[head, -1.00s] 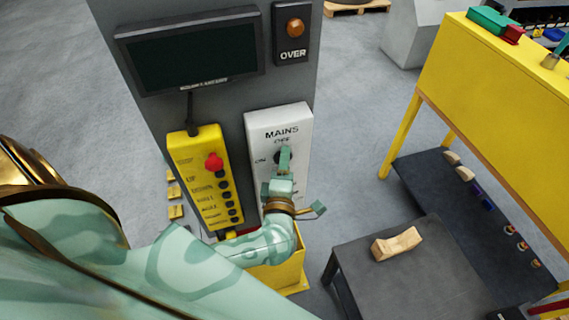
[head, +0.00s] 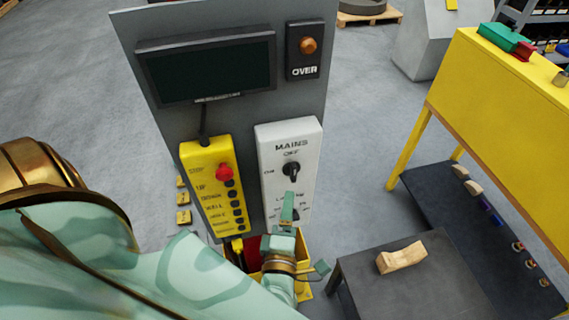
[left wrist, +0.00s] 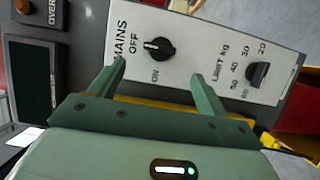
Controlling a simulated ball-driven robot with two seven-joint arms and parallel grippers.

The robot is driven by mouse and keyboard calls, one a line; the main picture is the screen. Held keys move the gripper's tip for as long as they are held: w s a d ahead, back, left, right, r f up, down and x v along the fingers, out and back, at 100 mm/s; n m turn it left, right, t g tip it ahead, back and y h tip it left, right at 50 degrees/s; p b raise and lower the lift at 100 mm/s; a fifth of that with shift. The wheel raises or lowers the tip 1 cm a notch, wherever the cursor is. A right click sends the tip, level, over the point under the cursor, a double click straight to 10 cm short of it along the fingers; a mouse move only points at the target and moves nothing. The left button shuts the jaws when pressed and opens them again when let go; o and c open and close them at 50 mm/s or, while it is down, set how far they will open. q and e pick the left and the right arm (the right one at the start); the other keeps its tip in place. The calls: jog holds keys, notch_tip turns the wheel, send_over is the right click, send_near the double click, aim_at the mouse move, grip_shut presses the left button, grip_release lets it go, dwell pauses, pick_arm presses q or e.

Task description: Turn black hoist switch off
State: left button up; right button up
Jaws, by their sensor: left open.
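The black MAINS switch (head: 291,170) is a round knob with a raised grip on a white panel (head: 313,150). OFF is printed above it and ON to its left. In the head view its grip stands about upright. In the left wrist view the knob (left wrist: 159,48) has a white mark on the side facing OFF. My left gripper (head: 288,207) is below the switch in the head view, in front of the panel's lower part. In the left wrist view its two fingers (left wrist: 158,73) are apart and empty, with the knob beyond them. My right gripper is not in view.
The black LIMIT kg knob (left wrist: 258,74) is lower on the panel, partly hidden in the head view. A yellow pendant (head: 208,185) with a red button hangs left of the panel. A dark table (head: 425,285) with a wooden block (head: 401,257) stands to the right.

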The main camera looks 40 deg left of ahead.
pick_arm(q)
jog(key=v, duration=0.6)
jog(key=shift+s+d, duration=0.1)
jog(key=shift+s, duration=0.05)
